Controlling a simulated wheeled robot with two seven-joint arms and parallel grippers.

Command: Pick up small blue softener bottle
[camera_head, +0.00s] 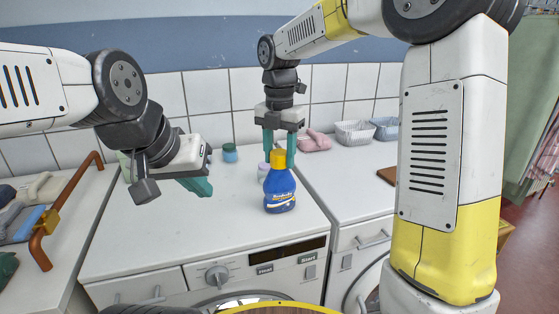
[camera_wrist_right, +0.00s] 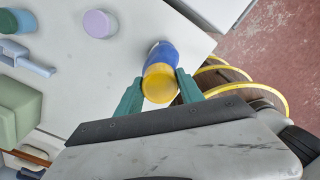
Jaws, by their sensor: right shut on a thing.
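The small blue softener bottle (camera_head: 279,190) has a yellow cap and a printed label. It is upright at the front part of the white washing machine top (camera_head: 190,235); I cannot tell if its base touches the top. My right gripper (camera_head: 279,150) comes down from above and is shut on the bottle at its cap end. In the right wrist view the bottle (camera_wrist_right: 163,55) sits between the two teal fingers (camera_wrist_right: 157,92), cap towards the camera. My left gripper (camera_head: 197,187) hangs to the left, apart from the bottle; its finger gap is not clear.
A lilac container (camera_head: 263,171) stands behind the bottle, and a teal one (camera_head: 230,153) further back left. Pink cloth (camera_head: 315,140) and a white basket (camera_head: 355,133) are at the back right. An orange-brown rail (camera_head: 42,228) and folded cloths (camera_head: 35,190) are at the left.

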